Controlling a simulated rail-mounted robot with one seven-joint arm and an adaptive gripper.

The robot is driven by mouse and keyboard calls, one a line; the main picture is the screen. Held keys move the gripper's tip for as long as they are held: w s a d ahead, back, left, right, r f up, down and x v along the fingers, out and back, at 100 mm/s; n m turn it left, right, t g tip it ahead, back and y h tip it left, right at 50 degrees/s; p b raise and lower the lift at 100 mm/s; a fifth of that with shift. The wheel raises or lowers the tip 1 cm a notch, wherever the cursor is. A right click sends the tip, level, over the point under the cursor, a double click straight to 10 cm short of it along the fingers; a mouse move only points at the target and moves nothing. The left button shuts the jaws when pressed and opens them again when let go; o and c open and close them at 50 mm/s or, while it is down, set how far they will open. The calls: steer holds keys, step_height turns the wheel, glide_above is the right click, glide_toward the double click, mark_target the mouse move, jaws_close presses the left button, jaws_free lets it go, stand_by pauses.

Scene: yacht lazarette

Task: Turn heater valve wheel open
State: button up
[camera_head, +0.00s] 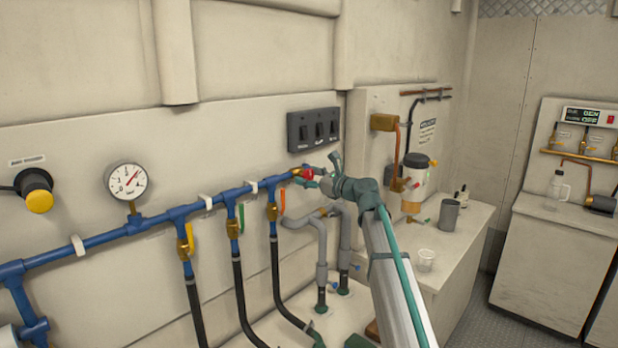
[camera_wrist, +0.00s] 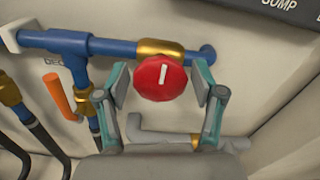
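A round red valve wheel (camera_wrist: 160,78) with a short white bar marked on its face sits on a brass fitting at the right end of the blue pipe. The bar stands nearly upright in the wrist view. The wheel also shows in the head view (camera_head: 307,175), partly covered by my gripper (camera_head: 322,172). In the wrist view my gripper (camera_wrist: 161,83) is open, with one finger on each side of the wheel. A gap shows between the wheel and each finger. I cannot tell how far the fingertips reach along its depth.
The blue pipe (camera_head: 155,221) runs along the wall with several brass valves and black hoses below. An orange handle (camera_wrist: 60,95) stands left of my fingers. Grey pipes (camera_wrist: 180,138) pass beneath. A dark switch panel (camera_head: 314,129) is above. A counter (camera_head: 465,235) lies right.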

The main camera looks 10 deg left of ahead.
steer(key=c, duration=0.7)
steer(key=shift+c, duration=0.3)
steer(key=shift+b, duration=0.4)
